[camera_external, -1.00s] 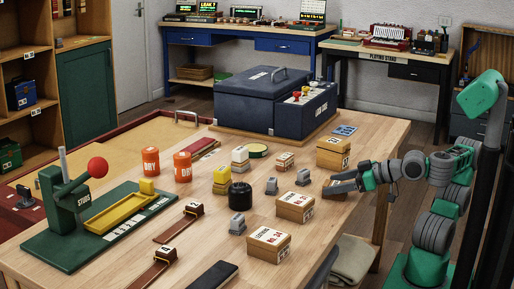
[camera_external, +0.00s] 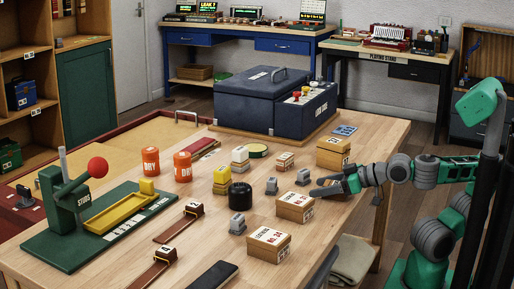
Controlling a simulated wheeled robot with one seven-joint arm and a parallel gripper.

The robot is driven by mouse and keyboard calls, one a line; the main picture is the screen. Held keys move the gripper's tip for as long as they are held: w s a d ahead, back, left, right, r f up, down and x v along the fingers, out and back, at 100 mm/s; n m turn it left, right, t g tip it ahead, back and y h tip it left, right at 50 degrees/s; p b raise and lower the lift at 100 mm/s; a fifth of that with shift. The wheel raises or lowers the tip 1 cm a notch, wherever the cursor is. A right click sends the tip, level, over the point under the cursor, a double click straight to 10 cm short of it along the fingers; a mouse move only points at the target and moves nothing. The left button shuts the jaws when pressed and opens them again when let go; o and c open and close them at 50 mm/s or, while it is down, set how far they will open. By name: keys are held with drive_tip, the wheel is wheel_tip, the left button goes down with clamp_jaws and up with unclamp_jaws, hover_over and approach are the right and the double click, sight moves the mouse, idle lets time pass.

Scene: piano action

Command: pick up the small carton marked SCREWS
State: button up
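Several tan cartons stand on the wooden workbench, but I cannot read SCREWS on any of them. A small carton (camera_external: 285,161) with a pale and red label is left of the taller carton (camera_external: 333,152) at the back right. Two larger cartons, one in the middle (camera_external: 295,208) and one in front (camera_external: 268,245), carry labels that seem to read LEATHERS. My gripper (camera_external: 319,187) is low over the bench, just behind and right of the middle carton, its dark fingers pointing left and apart. I cannot make out a carton between them; the hand may hide one.
Small grey blocks (camera_external: 271,185) and a black round item (camera_external: 240,195) stand left of my gripper. Orange tins (camera_external: 182,166), a green press (camera_external: 70,215) and a large blue box (camera_external: 262,100) take up the left and back. The bench's right edge is fairly clear.

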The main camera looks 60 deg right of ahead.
drive_tip(key=c, duration=1.3)
